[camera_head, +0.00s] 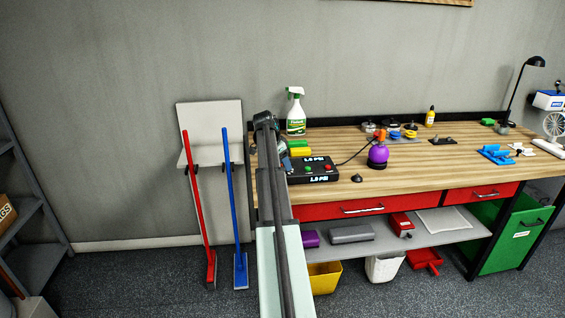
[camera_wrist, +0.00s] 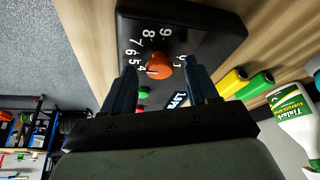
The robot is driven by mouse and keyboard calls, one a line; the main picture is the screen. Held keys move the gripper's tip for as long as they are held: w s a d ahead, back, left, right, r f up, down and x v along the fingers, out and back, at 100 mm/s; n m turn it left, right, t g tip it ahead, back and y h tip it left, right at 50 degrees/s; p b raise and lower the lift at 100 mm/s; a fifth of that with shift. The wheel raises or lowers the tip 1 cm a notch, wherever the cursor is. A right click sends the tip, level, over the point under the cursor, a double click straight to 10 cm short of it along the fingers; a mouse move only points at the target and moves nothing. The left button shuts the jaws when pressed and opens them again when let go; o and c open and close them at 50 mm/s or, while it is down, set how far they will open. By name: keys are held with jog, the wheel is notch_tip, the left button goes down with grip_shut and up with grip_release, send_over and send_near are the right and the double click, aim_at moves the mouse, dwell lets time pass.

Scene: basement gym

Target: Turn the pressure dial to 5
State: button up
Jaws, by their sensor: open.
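The pressure dial is an orange-red knob (camera_wrist: 158,68) on a black box, with white numerals around it in the wrist view. A pale mark shows on the knob's lower-left side; I cannot tell its exact reading. My gripper (camera_wrist: 160,66) is open, with one dark finger on each side of the knob; contact is unclear. The fingers hide some numerals. In the head view the black box (camera_head: 318,178) lies on the workbench, with lit displays that seem to read 1.0 PSI. My arm hides the knob there.
A purple object (camera_head: 378,154) stands to the right, with a cable running towards the box. The bench front near the middle is mostly clear.

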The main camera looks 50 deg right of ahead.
jog(key=c, duration=1)
jog(key=shift+c, duration=0.2)
jog(key=shift+s+n+t, duration=0.15)
jog(key=shift+n+t, duration=0.15)
jog(key=shift+n, duration=0.7)
jog(key=shift+s+n+t, duration=0.1)
jog(key=shift+n+t, duration=0.6)
jog(key=shift+n, duration=1.1)
